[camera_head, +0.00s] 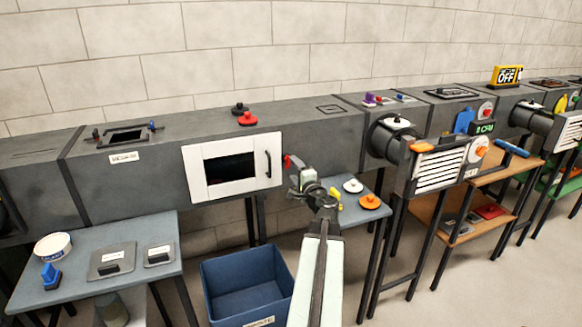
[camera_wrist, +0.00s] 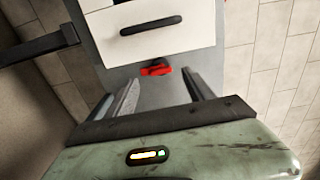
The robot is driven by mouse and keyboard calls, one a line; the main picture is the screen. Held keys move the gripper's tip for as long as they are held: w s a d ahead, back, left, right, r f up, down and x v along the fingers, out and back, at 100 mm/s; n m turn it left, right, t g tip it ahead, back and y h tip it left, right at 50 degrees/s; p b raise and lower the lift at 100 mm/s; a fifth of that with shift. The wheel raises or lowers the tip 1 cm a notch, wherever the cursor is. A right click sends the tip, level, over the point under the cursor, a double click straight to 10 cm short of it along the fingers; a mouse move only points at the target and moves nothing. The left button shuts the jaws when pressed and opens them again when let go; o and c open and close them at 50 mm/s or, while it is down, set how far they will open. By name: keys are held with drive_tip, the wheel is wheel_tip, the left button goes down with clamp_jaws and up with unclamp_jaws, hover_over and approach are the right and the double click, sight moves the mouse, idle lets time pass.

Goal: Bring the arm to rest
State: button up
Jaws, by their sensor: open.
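My arm (camera_head: 316,270) reaches forward from the bottom of the head view. My gripper (camera_head: 300,168) is open, just right of the white-framed access door (camera_head: 190,172) on the grey duct. In the wrist view my gripper (camera_wrist: 160,95) has its two fingers apart, with nothing held between them. A red knob or latch (camera_wrist: 156,68) on the duct shows just beyond the fingertips; I cannot tell whether they touch it. The white door with its black handle (camera_wrist: 151,25) fills the top of the wrist view. In the head view the door looks closed.
A blue bin (camera_head: 248,283) stands on the floor left of my arm. A left table (camera_head: 85,280) holds a bowl, a blue brush and plates. A small table (camera_head: 352,218) with white and orange knobs is close at right. More duct units and stands continue rightward.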

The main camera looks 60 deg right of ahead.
drive_tip(key=v, duration=0.3)
